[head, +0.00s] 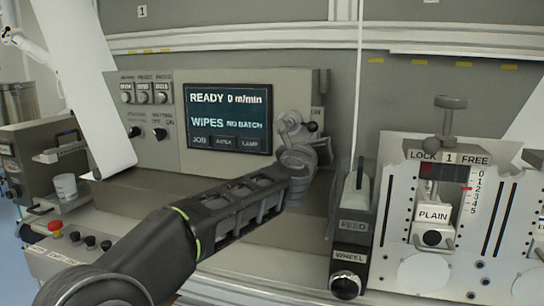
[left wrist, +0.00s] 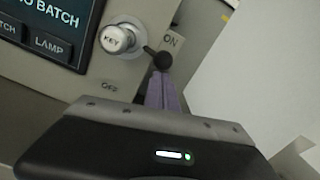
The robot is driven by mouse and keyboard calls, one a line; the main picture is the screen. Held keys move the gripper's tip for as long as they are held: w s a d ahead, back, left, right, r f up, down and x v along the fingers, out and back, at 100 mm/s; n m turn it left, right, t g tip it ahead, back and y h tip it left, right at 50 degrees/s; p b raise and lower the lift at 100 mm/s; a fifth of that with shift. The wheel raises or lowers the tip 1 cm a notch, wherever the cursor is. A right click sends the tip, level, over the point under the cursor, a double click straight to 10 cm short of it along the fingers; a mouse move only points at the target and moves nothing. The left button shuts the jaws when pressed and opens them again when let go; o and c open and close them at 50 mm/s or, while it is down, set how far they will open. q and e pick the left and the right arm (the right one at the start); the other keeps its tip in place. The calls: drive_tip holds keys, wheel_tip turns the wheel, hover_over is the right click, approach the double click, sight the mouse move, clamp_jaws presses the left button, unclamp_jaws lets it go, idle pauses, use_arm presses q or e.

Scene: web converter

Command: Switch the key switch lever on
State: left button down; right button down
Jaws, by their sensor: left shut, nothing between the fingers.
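The key switch (left wrist: 118,40) is a round metal knob marked KEY on the grey console, right of the screen. Its short dark lever ends in a black ball (left wrist: 162,61) and points right and slightly down in the left wrist view. An ON label (left wrist: 171,42) sits just above the ball. My left gripper (left wrist: 163,80) is shut and empty, its fingertips right below the ball; I cannot tell whether they touch. My right gripper is not in view.
The screen (head: 228,118) reads READY, 0 m/min, WIPES, NO BATCH. Small selector knobs (head: 160,134) sit left of it. A FEED lever box (head: 353,225) and the LOCK/FREE unit (head: 450,157) stand to the right. A white web (head: 85,80) runs down at left.

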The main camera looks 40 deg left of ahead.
use_arm(q)
drive_tip(key=shift+s+r, duration=0.1)
drive_tip(key=shift+r, duration=0.1)
drive_tip(key=b+v, duration=0.1)
drive_tip(key=v, duration=0.6)
drive_tip(key=shift+s+f, duration=0.25)
drive_tip(key=shift+d, duration=0.15)
